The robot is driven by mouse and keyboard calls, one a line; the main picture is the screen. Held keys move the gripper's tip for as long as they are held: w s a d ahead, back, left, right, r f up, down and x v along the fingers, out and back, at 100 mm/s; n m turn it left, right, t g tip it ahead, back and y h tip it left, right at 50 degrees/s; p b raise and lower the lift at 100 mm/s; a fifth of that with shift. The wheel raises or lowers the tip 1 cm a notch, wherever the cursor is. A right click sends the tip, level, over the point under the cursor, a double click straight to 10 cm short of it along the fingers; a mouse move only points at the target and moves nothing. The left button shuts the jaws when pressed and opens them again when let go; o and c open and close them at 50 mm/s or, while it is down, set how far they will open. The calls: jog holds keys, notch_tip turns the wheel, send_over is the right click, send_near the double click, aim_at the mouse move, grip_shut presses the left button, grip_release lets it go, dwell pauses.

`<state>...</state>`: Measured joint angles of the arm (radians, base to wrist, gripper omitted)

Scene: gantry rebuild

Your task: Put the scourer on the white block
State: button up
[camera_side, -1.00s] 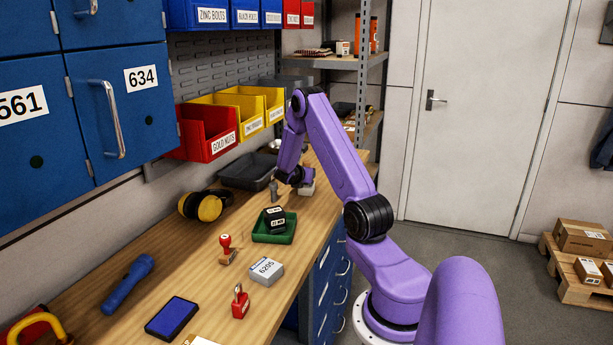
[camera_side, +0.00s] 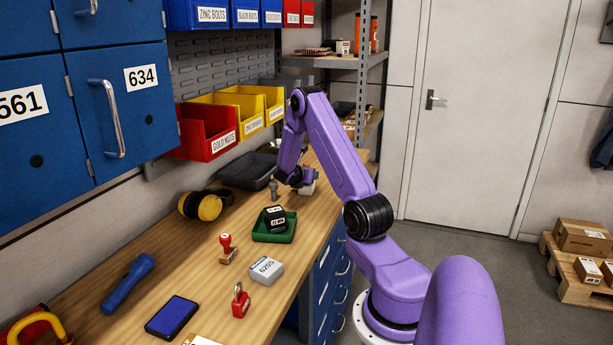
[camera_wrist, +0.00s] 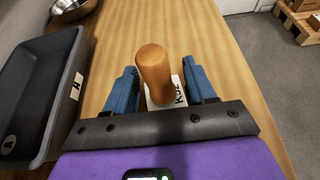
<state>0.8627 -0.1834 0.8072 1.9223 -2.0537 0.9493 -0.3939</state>
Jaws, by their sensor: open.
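My gripper (camera_side: 298,184) is low over the far part of the workbench. In the wrist view its blue fingers (camera_wrist: 161,88) are open, one on each side of a rounded brown upright piece (camera_wrist: 153,68). I cannot tell whether they touch it. A white block with dark lettering (camera_wrist: 179,93) shows just behind and beside the brown piece, partly hidden by it. In the side view a pale block (camera_side: 307,188) shows beside my gripper, partly covered. I cannot make out a scourer for certain; whether the brown piece belongs to it is unclear.
A dark grey tray (camera_wrist: 45,65) lies left of my gripper; a metal bowl (camera_wrist: 73,8) is beyond it. A small grey object (camera_side: 273,190) stands near the gripper.

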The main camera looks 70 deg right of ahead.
jog(key=w+a+r+m+t+y, duration=0.1)
jog(key=a+r, duration=0.2)
jog(key=a, duration=0.9)
jog(key=w+a+r+m+y, duration=0.15)
jog(key=a+r, duration=0.25)
jog(key=a, duration=0.8)
jog(key=s+a+m+t+y, duration=0.15)
jog(key=s+a+y, duration=0.25)
jog(key=a, duration=1.1)
jog(key=s+a+r+m+g+y, duration=0.1)
jog(key=s+a+y, duration=0.6)
jog(key=s+a, duration=1)
jog(key=shift+s+a+g, duration=0.2)
jog(key=shift+s+g, duration=0.45)
jog(key=shift+s, duration=0.3)
